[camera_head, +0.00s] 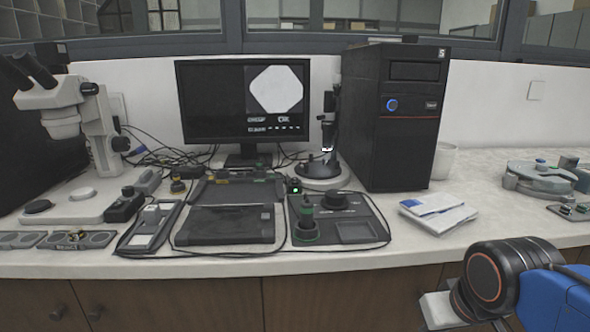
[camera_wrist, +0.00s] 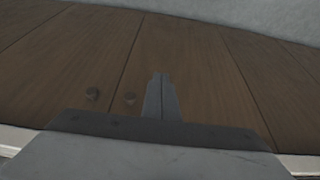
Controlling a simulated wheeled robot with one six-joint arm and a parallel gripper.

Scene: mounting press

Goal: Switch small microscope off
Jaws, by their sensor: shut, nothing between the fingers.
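A small dark microscope (camera_head: 331,125) stands upright on a round base (camera_head: 321,171) between the monitor and the computer tower. A bright light shows at its lower end. A small black box with a green light (camera_head: 295,186) sits in front of its base; I cannot tell whether it is the microscope's switch. My gripper (camera_wrist: 160,78) is shut and empty in the wrist view, over brown wooden cabinet fronts. In the head view my arm is at the lower right, in front of the bench and well away from the microscope; the fingertips are not visible there.
A larger stereo microscope (camera_head: 72,110) stands at the left. The monitor (camera_head: 215,105) and black tower (camera_head: 395,115) flank the small microscope. A control panel with a green-based joystick (camera_head: 305,225) lies in front. Papers (camera_head: 438,213) lie right; bench around them is clear.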

